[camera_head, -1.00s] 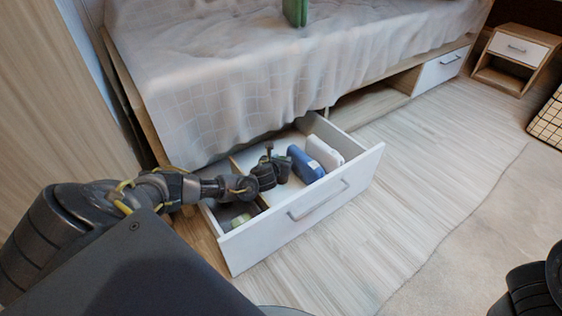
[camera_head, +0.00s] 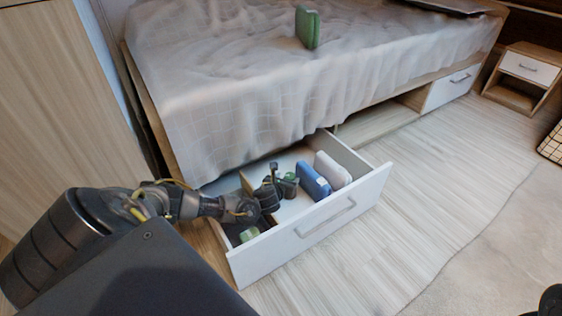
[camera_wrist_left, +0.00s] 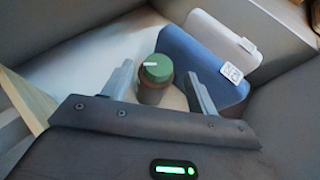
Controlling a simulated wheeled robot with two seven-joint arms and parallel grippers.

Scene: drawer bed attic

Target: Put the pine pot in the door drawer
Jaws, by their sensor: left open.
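The pine pot, a small round pot with a green lid and brown body (camera_wrist_left: 155,72), stands on the drawer floor in the left wrist view. In the head view only a bit of green (camera_head: 291,178) shows beside my gripper. My left gripper (camera_head: 281,187) is down inside the open drawer. Its two fingers (camera_wrist_left: 163,88) are apart, one on each side of the pot. The white drawer (camera_head: 318,226) is pulled out from under the bed.
A blue item (camera_head: 313,181) and a white item (camera_head: 333,170) lie to the pot's right in the drawer. A wooden divider and a pale green round item (camera_head: 249,234) are at left. A green box (camera_head: 307,27) stands on the bed (camera_head: 230,80).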

